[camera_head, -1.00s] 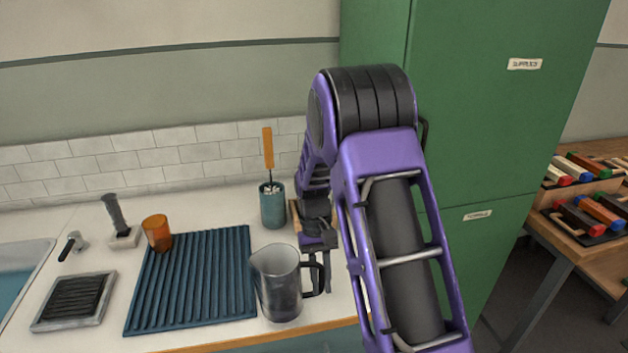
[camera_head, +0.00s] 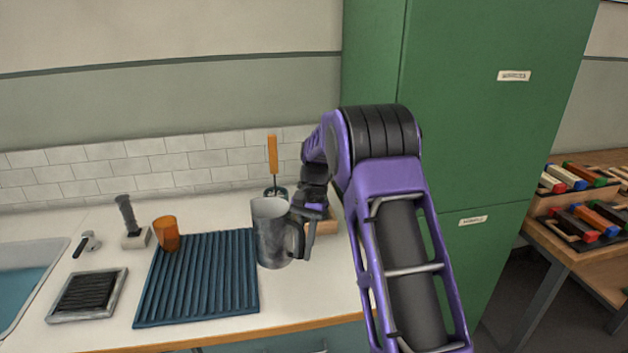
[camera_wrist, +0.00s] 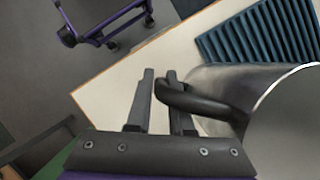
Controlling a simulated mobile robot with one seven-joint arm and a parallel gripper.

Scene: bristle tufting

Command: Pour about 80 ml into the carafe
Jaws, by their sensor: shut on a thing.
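A grey, see-through pitcher (camera_head: 272,240) with a dark handle is upright and seems raised above the counter, beside the right edge of the blue mat. My gripper (camera_head: 306,232) is at its right side, shut on the handle. In the wrist view, my gripper's fingers (camera_wrist: 160,82) are at the dark handle (camera_wrist: 205,100), and the pitcher's wall (camera_wrist: 225,78) shows at the right. The liquid level inside cannot be made out. An orange tumbler (camera_head: 166,234) stands at the mat's upper left corner. I cannot tell which vessel is the carafe.
The ribbed blue mat (camera_head: 200,280) lies empty on the white counter (camera_head: 110,225). A tool holder with an orange-handled brush (camera_head: 272,155) stands behind the pitcher, partly hidden. A framed dark pad (camera_head: 88,295) and a sink (camera_head: 20,275) are at left. A green cabinet (camera_head: 460,130) stands right.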

